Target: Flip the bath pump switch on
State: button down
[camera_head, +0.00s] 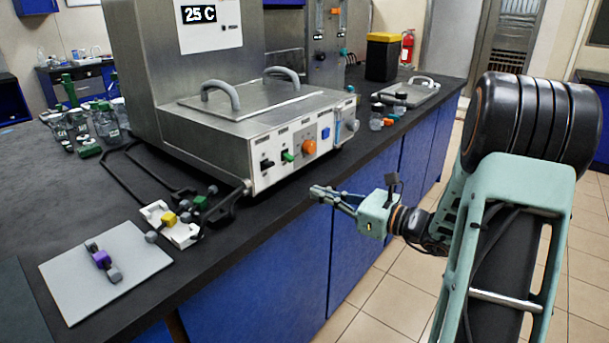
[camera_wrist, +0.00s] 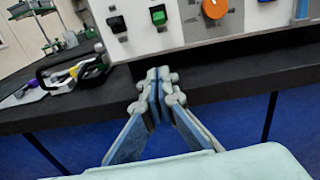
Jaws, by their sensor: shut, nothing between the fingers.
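A steel water bath (camera_head: 215,120) stands on the dark bench, with a white control panel (camera_head: 262,178) on its front. The panel holds a black switch (camera_head: 267,164), a green switch (camera_head: 288,156), an orange knob (camera_head: 309,147) and a blue part (camera_head: 326,133). Their labels are too small to read, so I cannot tell which is the pump switch. In the wrist view, the black switch (camera_wrist: 117,27) and green switch (camera_wrist: 158,16) lie above my fingertips. My gripper (camera_head: 318,192) is shut and empty, in front of and below the panel, apart from it. Its closed fingertips (camera_wrist: 157,82) also show in the wrist view.
A grey plate (camera_head: 140,262) with a purple part lies on the bench at the front left. A white holder (camera_head: 182,232) with a yellow part sits beside it, near black tubing.

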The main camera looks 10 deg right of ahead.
aim_at(284, 169)
jog(key=shift+d+m+t, duration=0.3)
jog(key=shift+d+m, duration=0.1)
jog(key=shift+d, duration=0.2)
jog(key=b+x, duration=0.2)
jog(key=x, duration=0.8)
jog(key=shift+w+a+f, duration=0.15)
jog(key=shift+f, duration=0.05)
jog(key=r, duration=0.1)
jog(key=s+r, duration=0.1)
jog(key=shift+d+r, duration=0.35)
jog(key=shift+d, duration=0.05)
jog(key=shift+s+d+r, duration=0.1)
jog(key=shift+d+r, duration=0.05)
jog(key=shift+r, duration=0.5)
jog(key=shift+r, duration=0.15)
